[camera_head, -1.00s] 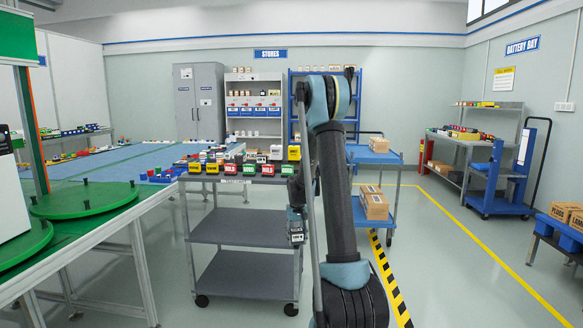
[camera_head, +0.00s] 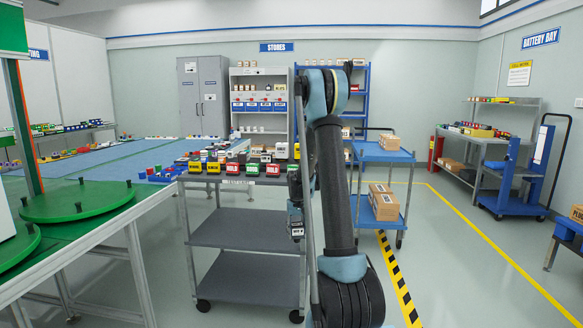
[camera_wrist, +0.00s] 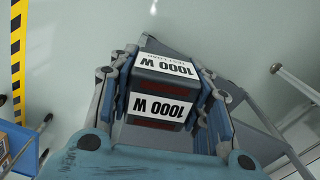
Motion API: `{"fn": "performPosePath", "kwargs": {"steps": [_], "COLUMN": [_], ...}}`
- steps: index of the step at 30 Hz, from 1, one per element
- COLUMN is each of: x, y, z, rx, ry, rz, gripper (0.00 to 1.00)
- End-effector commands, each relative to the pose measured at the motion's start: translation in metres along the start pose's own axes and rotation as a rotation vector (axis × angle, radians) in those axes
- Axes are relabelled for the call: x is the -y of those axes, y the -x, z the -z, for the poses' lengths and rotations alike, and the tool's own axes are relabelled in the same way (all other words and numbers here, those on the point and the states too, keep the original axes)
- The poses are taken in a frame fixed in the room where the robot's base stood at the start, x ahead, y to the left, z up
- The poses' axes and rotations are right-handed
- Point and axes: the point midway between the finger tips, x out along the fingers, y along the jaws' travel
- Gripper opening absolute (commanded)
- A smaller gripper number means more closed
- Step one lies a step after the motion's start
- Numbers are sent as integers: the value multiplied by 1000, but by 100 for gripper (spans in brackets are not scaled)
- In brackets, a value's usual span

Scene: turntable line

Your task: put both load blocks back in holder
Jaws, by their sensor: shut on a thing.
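My gripper (camera_wrist: 163,100) is shut on a dark load block (camera_wrist: 160,95) with white labels reading "1000 W", seen upside down in the wrist view. In the head view my gripper (camera_head: 296,218) hangs low at the right end of a grey trolley (camera_head: 245,233), in front of its right side. Only a small part of the held block shows there. I cannot make out a second load block or the holder among the small items in the head view.
Red, yellow, green and black blocks (camera_head: 232,170) line the trolley's top. A green turntable (camera_head: 80,202) stands on the bench at left. A blue cart (camera_head: 380,154) with boxes is behind my arm. Open floor (camera_head: 450,270) lies to the right.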

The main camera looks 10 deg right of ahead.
Motion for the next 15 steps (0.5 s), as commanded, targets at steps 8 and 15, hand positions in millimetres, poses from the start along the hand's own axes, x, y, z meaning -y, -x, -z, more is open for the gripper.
{"fn": "performPosePath", "kwargs": {"steps": [8,15], "x": [-15,-18], "y": [0,0], "z": [0,0], "rx": [0,0], "ry": [-18,-21], "rz": [0,0], "gripper": [3,3]}}
